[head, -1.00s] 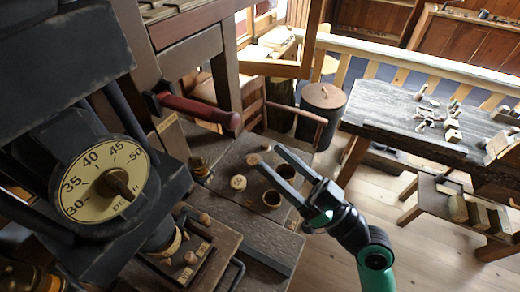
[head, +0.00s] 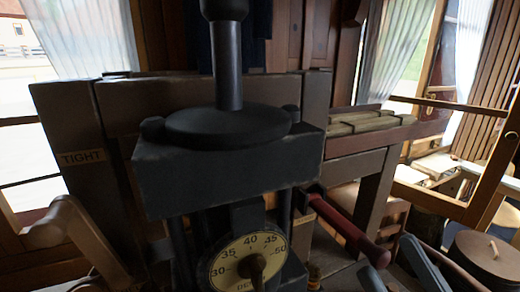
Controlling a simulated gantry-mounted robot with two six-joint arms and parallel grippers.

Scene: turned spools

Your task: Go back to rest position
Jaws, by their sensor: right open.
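My right gripper (head: 389,258) shows at the bottom edge of the head view, right of the dial. Only its two dark fingers are in the picture. They are apart, with nothing seen between them, and the rest of the gripper is cut off by the lower edge. It is to the right of a dark press (head: 225,170) with a round cream dial (head: 240,262), close below the end of a red handle (head: 345,228). My left gripper is not in view. The small turned pieces on the bench are out of the picture.
A pale wooden crank handle (head: 62,222) sticks out at the left, by a post marked TIGHT (head: 82,158). A dark round lidded bin (head: 490,258) stands at the lower right. An open wooden-framed window (head: 490,165) is at the right.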

